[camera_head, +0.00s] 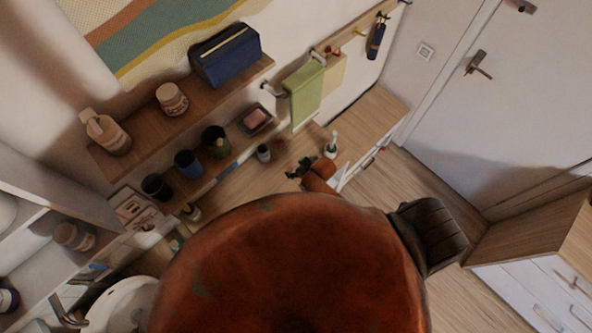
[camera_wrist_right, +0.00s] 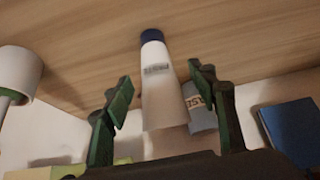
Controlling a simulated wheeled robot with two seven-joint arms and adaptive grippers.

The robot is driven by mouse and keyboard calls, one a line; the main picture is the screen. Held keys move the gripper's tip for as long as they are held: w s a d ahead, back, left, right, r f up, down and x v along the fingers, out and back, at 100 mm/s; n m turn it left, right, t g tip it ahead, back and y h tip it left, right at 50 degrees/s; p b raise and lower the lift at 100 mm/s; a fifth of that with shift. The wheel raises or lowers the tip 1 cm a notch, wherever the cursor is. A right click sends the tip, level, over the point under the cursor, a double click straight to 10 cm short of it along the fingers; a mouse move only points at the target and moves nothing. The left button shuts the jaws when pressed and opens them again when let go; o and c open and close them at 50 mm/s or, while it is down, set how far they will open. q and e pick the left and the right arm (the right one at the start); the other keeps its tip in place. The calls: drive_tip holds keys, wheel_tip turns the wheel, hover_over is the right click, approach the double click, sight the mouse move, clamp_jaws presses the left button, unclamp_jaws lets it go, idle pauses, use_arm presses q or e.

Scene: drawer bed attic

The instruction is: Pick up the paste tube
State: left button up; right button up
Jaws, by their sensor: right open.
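The paste tube (camera_wrist_right: 157,85) is white with a dark blue cap and printed letters. In the right wrist view it stands out from the wooden surface, cap end against the wood, in the gap between my right gripper's fingers (camera_wrist_right: 168,115). The fingers are dark green, spread apart, and hold nothing. In the head view my right gripper (camera_head: 299,170) is small and dark above the wooden top; I cannot surely pick out the tube there. My left gripper is not in view.
A grey lettered container (camera_wrist_right: 201,100) stands close behind the tube by the right finger. A white cup-like thing (camera_wrist_right: 18,72) is at left and a blue box (camera_wrist_right: 291,130) at right. A wall shelf (camera_head: 135,145) holds bottles and a blue bag (camera_head: 226,56).

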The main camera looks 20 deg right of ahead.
drive_tip(key=shift+w+f, duration=0.15)
drive_tip(key=shift+f, duration=0.05)
drive_tip(key=shift+c, duration=0.3)
drive_tip(key=c, duration=1.3)
